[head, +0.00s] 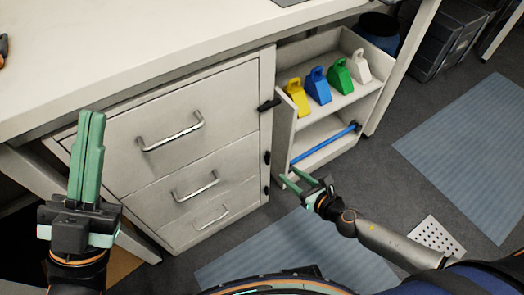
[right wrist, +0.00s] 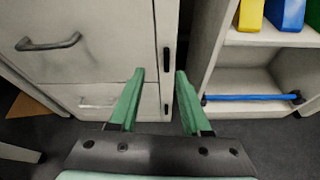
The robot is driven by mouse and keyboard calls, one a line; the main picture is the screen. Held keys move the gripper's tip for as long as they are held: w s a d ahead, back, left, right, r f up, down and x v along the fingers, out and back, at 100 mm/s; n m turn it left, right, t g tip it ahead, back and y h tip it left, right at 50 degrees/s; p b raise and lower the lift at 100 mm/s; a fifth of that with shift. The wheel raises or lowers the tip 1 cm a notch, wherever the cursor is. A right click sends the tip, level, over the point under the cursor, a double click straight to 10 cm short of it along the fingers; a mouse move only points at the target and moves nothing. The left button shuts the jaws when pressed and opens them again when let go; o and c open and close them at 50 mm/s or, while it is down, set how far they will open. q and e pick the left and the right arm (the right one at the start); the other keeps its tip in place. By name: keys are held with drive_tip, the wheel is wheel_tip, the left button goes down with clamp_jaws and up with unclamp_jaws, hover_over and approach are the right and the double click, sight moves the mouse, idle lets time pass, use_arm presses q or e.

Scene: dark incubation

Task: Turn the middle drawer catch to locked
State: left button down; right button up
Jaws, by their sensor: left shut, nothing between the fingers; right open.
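The middle drawer catch (head: 267,157) is a small black bar on the right edge of the white drawer cabinet, standing upright. It also shows upright in the right wrist view (right wrist: 166,60). The middle drawer (head: 180,192) is shut and has a metal handle. My right gripper (head: 290,179) is open and empty, low and to the right of the catch in the head view. In the right wrist view the catch appears beyond its two green fingertips (right wrist: 160,73), apart from them. My left gripper (head: 91,115) is shut and empty at the left, in front of the drawers.
The top catch (head: 269,105) lies sideways; the bottom catch (head: 266,190) is upright. Right of the drawers, an open shelf unit (head: 340,112) holds yellow, blue, green and white pieces, with a blue bar (head: 325,146) below. Blue mats (head: 470,150) lie on the dark floor.

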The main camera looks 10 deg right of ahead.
sight(269, 155)
use_arm(q)
drive_tip(key=f+b, duration=0.3)
drive_tip(key=shift+w+a+n, duration=0.2)
drive_tip(key=shift+n, duration=0.1)
use_arm(e)
drive_tip(key=shift+n+h, duration=0.3)
drive_tip(key=shift+n, duration=0.3)
drive_tip(key=x, duration=0.8)
drive_tip(key=d+x, duration=0.1)
drive_tip(key=x, duration=0.4)
drive_tip(key=shift+f, duration=0.25)
clamp_jaws()
